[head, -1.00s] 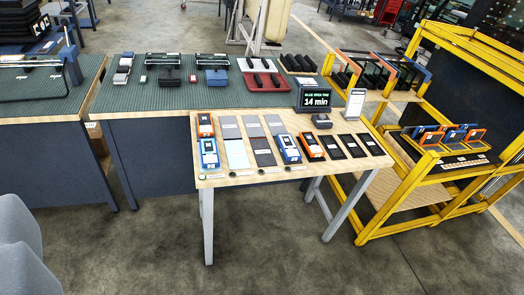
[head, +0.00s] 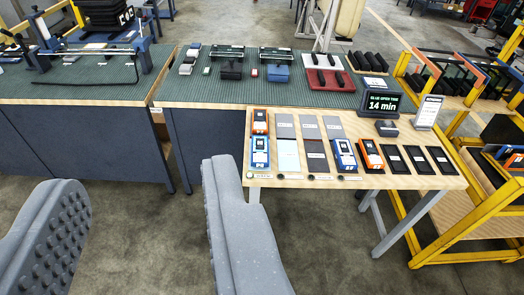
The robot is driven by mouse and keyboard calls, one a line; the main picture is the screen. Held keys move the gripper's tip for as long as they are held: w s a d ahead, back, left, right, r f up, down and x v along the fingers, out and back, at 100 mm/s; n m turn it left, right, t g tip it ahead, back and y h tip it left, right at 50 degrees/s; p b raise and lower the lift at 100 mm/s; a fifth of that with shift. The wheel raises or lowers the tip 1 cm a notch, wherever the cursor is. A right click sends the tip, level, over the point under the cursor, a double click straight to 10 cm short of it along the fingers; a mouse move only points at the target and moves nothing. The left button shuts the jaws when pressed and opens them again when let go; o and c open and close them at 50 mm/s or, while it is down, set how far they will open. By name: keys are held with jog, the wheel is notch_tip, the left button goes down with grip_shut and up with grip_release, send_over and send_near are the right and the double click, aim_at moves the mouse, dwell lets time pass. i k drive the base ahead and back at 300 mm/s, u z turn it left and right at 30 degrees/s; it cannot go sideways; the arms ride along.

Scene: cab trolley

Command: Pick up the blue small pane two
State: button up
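Two blue-framed pieces with pale and dark faces lie on the wooden table: one blue piece (head: 260,152) at its front left, another blue piece (head: 344,155) near the middle. More blue-framed pieces (head: 510,158) stand in a rack at the right edge, partly cut off. I cannot tell which one is small pane two. My gripper (head: 145,205) shows as two grey fingers, wide apart with only floor and bench front between them. The right finger reaches just left of the wooden table's front corner. Nothing is held.
The wooden table (head: 262,180) also carries orange pieces (head: 370,155), grey plates (head: 310,126), black pads (head: 418,160) and a display (head: 380,101). A green-topped bench (head: 210,95) stands behind. A yellow trolley (head: 470,222) stands close on the right. The floor in front is clear.

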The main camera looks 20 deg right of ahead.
aim_at(260, 153)
jog(key=z, duration=0.05)
jog(key=i, duration=0.95)
jog(key=u, duration=0.1)
